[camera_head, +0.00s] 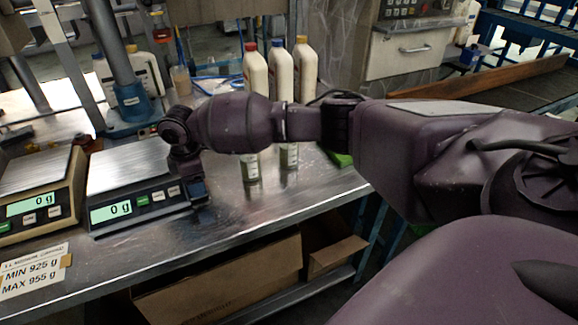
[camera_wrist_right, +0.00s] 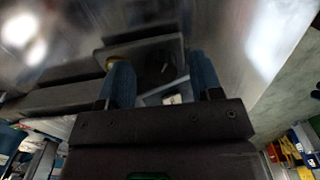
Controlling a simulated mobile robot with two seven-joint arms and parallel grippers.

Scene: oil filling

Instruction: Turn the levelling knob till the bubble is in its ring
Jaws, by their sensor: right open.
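Two bench scales stand on the metal table at the left, both reading 0 g. My right gripper (camera_head: 202,196) points down at the right front corner of the nearer-to-centre scale (camera_head: 130,168). In the right wrist view my right gripper (camera_wrist_right: 158,66) is open, its two blue fingers apart, with part of the dark scale body (camera_wrist_right: 145,48) beyond them. A small brass-coloured round part (camera_wrist_right: 112,62), possibly the levelling knob, shows at the left fingertip; I cannot tell if they touch. The bubble and its ring cannot be made out. My left gripper is not in view.
The second scale (camera_head: 38,185) stands at the left. Bottles with red, blue and orange caps (camera_head: 280,75) stand behind my right arm. A MIN 925 g, MAX 955 g label (camera_head: 32,272) is at the table's front edge. Cardboard boxes (camera_head: 225,285) sit below.

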